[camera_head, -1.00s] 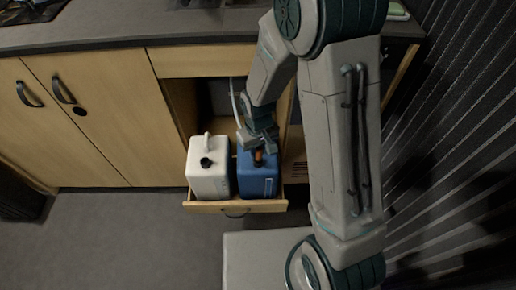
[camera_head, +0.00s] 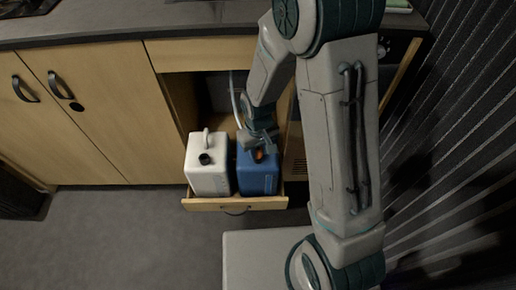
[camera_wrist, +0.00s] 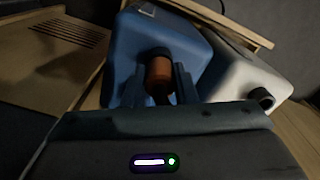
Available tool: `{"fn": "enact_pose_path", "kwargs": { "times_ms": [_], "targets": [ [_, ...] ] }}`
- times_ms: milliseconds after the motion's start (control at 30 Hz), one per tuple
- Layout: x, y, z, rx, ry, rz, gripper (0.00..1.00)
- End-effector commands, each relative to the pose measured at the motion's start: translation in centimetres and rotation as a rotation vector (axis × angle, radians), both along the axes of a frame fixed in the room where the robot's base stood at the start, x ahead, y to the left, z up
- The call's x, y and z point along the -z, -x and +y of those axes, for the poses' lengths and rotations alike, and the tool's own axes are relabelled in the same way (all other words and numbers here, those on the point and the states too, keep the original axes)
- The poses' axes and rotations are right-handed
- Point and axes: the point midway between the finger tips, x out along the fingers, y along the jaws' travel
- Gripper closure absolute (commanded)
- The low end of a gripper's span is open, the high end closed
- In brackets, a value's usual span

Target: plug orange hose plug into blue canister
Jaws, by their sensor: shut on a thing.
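The blue canister (camera_head: 257,177) stands upright in the pulled-out drawer, to the right of the white canister. It also fills the upper middle of the wrist view (camera_wrist: 150,35). My gripper (camera_head: 259,147) is directly above its top. In the wrist view my gripper (camera_wrist: 160,85) is shut on the orange hose plug (camera_wrist: 159,75), with one finger on each side. The plug's far end meets the dark neck of the canister; I cannot tell how deeply it sits there.
The white canister (camera_head: 208,172) with a black spout stands close beside the blue one. The drawer front (camera_head: 210,206) edges both. A pale hose (camera_head: 236,95) runs down behind my wrist. Closed cabinet doors (camera_head: 95,125) lie to the left; the floor in front is clear.

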Motion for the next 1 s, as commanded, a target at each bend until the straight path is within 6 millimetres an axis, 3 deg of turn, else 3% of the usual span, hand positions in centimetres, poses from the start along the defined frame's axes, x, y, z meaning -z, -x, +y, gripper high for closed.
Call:
{"fn": "enact_pose_path", "kwargs": {
  "times_ms": [67, 100, 167, 433, 567, 1000],
  "targets": [
    [0.3, 0.0, 0.0, 0.0, 0.0, 0.0, 1.0],
    [0.1, 0.0, 0.0, 0.0, 0.0, -0.001, 0.64],
    [0.1, 0.0, 0.0, 0.0, 0.0, -0.001, 0.49],
    [0.0, 0.0, 0.0, 0.0, 0.0, -0.001, 0.49],
    [-0.9, -0.1, 0.0, 0.0, -0.002, -0.004, 0.49],
    [-10.3, -0.1, 0.0, 0.001, -0.002, -0.006, 0.49]
  ]
}}
